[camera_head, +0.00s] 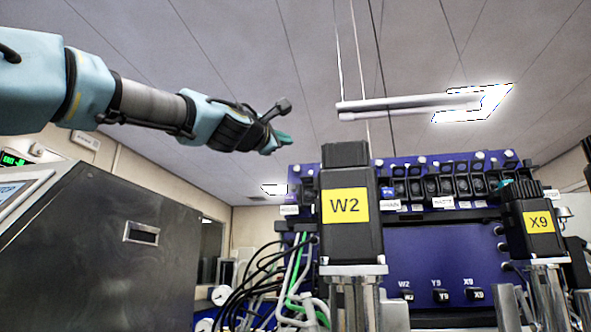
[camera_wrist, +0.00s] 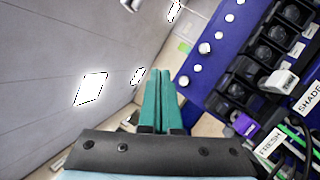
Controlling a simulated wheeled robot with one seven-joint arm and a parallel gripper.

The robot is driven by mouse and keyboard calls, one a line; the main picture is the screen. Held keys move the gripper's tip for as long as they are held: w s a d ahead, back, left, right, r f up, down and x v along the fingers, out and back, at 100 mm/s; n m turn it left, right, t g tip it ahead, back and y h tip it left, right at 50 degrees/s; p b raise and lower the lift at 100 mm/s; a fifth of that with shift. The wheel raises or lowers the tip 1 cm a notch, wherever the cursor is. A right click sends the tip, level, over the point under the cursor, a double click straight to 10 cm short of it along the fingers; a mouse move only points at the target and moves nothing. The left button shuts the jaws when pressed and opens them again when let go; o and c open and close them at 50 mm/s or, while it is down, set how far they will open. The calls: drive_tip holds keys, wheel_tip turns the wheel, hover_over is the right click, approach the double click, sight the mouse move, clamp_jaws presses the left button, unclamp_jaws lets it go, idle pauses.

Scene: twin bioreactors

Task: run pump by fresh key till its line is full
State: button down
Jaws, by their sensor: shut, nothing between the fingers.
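My gripper (camera_head: 283,140) is in the upper middle of the head view, shut and empty, above and left of the blue panel. Its two green fingers (camera_wrist: 160,82) lie side by side in the wrist view. There a white label reading FRESH (camera_wrist: 270,144) is right of the fingers, with a purple key (camera_wrist: 243,124) beside it. The fingers are apart from this key. A row of black pump-like units (camera_wrist: 250,70) runs along the blue panel. Whether any line holds liquid cannot be told.
A black motor block marked W2 (camera_head: 345,245) stands before the blue panel (camera_head: 455,255), hiding part of it. Another, marked X9 (camera_head: 533,222), is at right. Cables and tubes (camera_head: 290,285) hang at left. A dark cabinet (camera_head: 110,230) fills the lower left. A label reads SHADE (camera_wrist: 309,100).

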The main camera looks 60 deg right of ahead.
drive_tip(key=p, duration=0.4)
approach(297, 166)
drive_tip(key=d+r, duration=0.3)
drive_tip(key=shift+s+d+r, duration=0.3)
drive_tip(key=shift+w+d+f, duration=0.2)
drive_tip(key=shift+d+f, duration=0.1)
drive_tip(key=shift+d, duration=0.35)
idle(0.9)
drive_tip(key=shift+w+d, duration=0.15)
drive_tip(key=shift+d, duration=0.2)
drive_tip(key=shift+w+d+f+p, duration=0.2)
drive_tip(key=shift+d+f+p, duration=0.1)
drive_tip(key=shift+d, duration=0.3)
idle(0.9)
drive_tip(key=shift+a, duration=0.15)
drive_tip(key=shift+s+a+r+b, duration=0.15)
drive_tip(key=shift+a+b, duration=0.15)
drive_tip(key=shift+a, duration=0.1)
drive_tip(key=shift+s+a+r+b, duration=0.15)
drive_tip(key=shift+a+b, duration=0.15)
drive_tip(key=shift+a, duration=0.1)
